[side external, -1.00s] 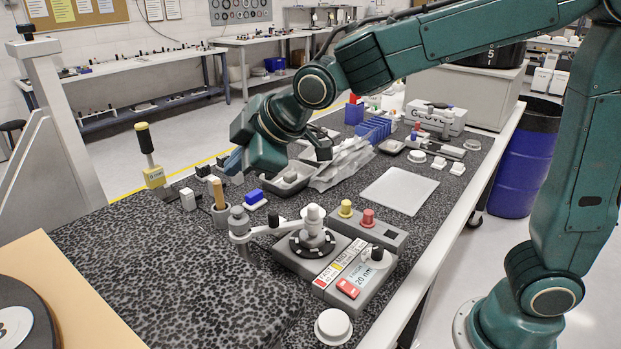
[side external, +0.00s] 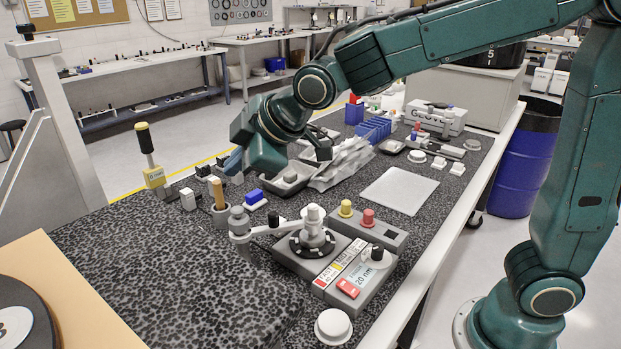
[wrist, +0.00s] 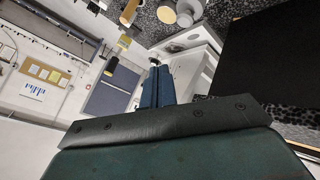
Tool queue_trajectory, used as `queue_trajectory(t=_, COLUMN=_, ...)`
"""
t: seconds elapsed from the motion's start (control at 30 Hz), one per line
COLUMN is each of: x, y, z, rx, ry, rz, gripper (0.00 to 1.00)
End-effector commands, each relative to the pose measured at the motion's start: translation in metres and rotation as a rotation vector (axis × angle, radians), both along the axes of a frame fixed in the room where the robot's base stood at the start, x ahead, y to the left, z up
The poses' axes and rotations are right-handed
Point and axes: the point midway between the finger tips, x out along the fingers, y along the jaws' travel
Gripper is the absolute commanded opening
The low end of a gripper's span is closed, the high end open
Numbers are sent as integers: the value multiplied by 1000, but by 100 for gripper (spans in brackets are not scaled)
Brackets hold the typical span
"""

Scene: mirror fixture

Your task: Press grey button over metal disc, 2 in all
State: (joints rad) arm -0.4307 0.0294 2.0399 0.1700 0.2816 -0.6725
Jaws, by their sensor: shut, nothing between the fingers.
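A grey cylindrical button (side external: 313,214) stands on top of a fixture, above a dark toothed ring; I cannot tell whether this ring is the metal disc. A jointed grey arm (side external: 262,232) with a dark knob reaches to it from the left. My gripper (wrist: 157,72) is shut and empty in the wrist view, its blue fingers side by side. In the side view my gripper (side external: 233,161) hangs over the table's far left part, well behind the fixture and apart from it. The wrist view does not clearly show the button.
A grey box (side external: 372,238) with yellow and red buttons stands right of the fixture. A labelled box (side external: 358,274) with a red switch and dark knob is in front. A round white piece (side external: 333,326) lies near the front edge. Blue racks (side external: 373,131) and trays stand behind.

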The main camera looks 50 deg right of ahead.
Motion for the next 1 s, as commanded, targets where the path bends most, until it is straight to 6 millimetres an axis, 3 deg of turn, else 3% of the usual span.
queue_trajectory(t=0.77, x=0, y=0, z=0, rx=0, ry=0, rz=0, gripper=0)
queue_trajectory(t=1.0, x=1, y=0, z=19, rx=2, ry=-4, rz=-1, gripper=0)
